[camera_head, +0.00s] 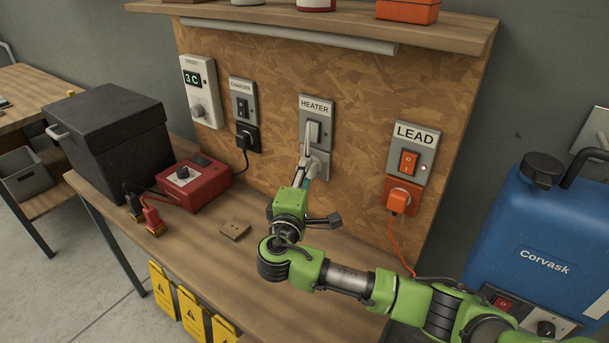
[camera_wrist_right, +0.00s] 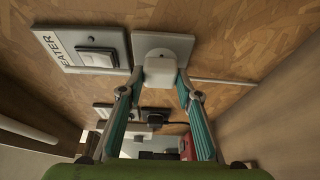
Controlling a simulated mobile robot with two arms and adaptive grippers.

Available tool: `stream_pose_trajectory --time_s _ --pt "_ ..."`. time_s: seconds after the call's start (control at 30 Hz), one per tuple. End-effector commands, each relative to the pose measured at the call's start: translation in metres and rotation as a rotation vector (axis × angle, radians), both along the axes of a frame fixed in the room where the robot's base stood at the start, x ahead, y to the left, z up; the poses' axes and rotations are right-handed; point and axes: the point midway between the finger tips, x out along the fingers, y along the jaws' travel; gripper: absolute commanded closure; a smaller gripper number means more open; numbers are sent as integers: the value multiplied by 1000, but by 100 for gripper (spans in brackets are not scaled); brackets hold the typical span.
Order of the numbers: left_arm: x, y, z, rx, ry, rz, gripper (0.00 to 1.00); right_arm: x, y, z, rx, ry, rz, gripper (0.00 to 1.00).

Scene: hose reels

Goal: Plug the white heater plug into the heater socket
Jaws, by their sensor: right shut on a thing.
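The heater socket is a grey plate below the HEATER switch (camera_head: 315,131) on the board; its plate (camera_head: 322,160) shows beside my fingers in the head view. In the wrist view the socket plate (camera_wrist_right: 181,45) is at the top centre. My right gripper (camera_head: 306,160) reaches up to the socket, its teal fingers (camera_wrist_right: 160,80) shut on both sides of the white heater plug (camera_wrist_right: 160,68). The plug is right in front of the socket plate and looks against it; I cannot tell how deep it sits. My left gripper is out of view.
The LEAD socket with an orange plug (camera_head: 397,200) is to the right, the charger's black plug (camera_head: 246,137) to the left. A red box (camera_head: 196,184) and a small wooden block (camera_head: 235,230) are on the bench. A blue Corvask container (camera_head: 540,235) stands at the right.

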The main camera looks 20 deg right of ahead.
Motion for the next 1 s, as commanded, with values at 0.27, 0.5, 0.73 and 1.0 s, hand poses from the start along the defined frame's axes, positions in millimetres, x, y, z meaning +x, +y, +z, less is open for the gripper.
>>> stream_pose_trajectory --time_s 0.27,0.5,0.73,1.0 --pt "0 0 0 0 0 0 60 0 0 0 0 0 1 88" --pt "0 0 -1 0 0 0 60 2 -2 0 0 0 1 88" --pt "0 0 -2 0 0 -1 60 5 -6 0 0 0 0 88" --pt "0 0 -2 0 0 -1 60 6 -8 0 -1 0 0 49"
